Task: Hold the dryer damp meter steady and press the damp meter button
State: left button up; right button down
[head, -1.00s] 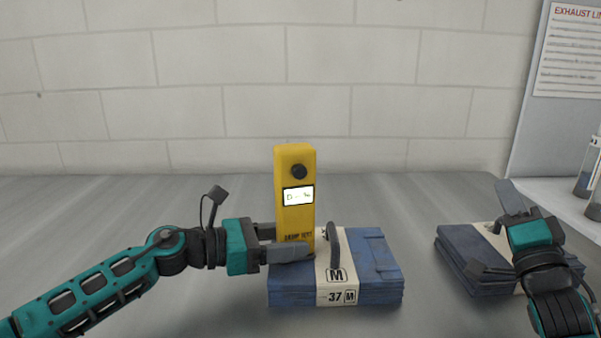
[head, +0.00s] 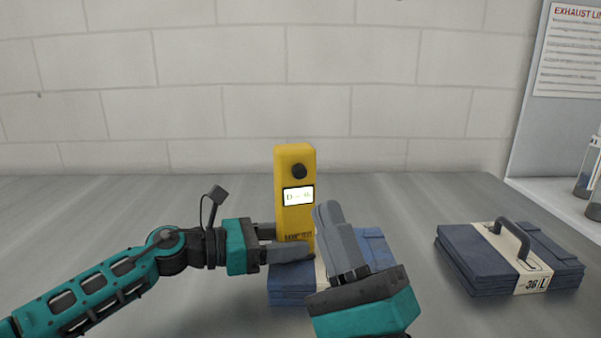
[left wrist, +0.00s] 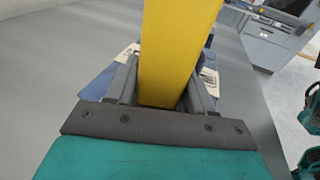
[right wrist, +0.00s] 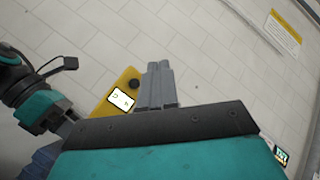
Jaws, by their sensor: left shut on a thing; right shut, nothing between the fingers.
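The yellow damp meter (head: 294,220) stands upright at the middle of the head view, with a lit screen (head: 298,196) and a round dark button (head: 299,171) above it. My left gripper (head: 285,243) is shut on the meter's lower part; the left wrist view shows the yellow body (left wrist: 175,50) between the fingers. My right gripper (head: 328,212) is shut and empty, in front of and just right of the meter, with its tips below button height in the head view. In the right wrist view its fingertips (right wrist: 159,68) appear right of the button (right wrist: 134,84); contact is not visible.
A folded blue stack (head: 290,286) lies behind my right gripper, partly hidden. Another blue stack with a handle and paper band (head: 470,262) lies at the right. A white block wall (head: 180,90) stands behind; the left rear table is clear.

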jog(key=shift+w, duration=0.1)
jog(key=w+a, duration=0.2)
jog(key=w, duration=0.6)
jog(key=shift+w, duration=0.2)
dwell(2.1)
jog(key=shift+w+a, duration=0.1)
jog(key=shift+w, duration=0.3)
jog(key=shift+w+a, duration=0.15)
jog(key=shift+w, duration=0.45)
dwell(0.6)
jog(key=shift+s, duration=0.1)
jog(key=shift+s+d, duration=0.25)
jog(key=shift+s, duration=0.65)
jog(key=shift+s+d, duration=0.2)
jog(key=shift+s, duration=0.6)
jog(key=shift+s+d, duration=0.2)
jog(key=shift+s, duration=0.65)
jog(key=shift+s+d, duration=0.2)
jog(key=shift+s, duration=0.6)
